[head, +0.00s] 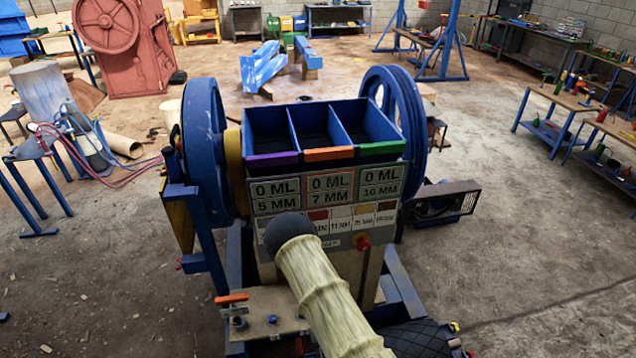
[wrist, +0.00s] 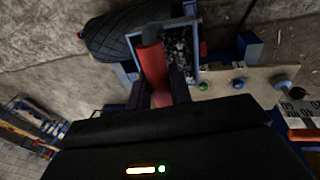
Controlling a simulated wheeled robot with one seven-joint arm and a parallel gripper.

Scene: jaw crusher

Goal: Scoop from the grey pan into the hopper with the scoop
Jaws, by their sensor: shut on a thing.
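In the wrist view my gripper (wrist: 163,94) is shut on the red handle of the scoop (wrist: 152,62). The handle reaches away from the dark fingers toward a grey-rimmed pan (wrist: 195,45) with dark grey gravel in it. I cannot tell the scoop's bowl from the gravel, or whether it touches it. In the head view the hopper (head: 290,128) is a blue open box on top of the crusher, with three dark compartments fronted purple, orange and green. My gripper, the scoop and the pan do not show in the head view.
Large blue flywheels (head: 398,125) flank the hopper. A panel of labels (head: 330,190) is below it. A beige board (head: 290,298) with knobs and an orange-handled part (head: 232,299) sits at the crusher's front.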

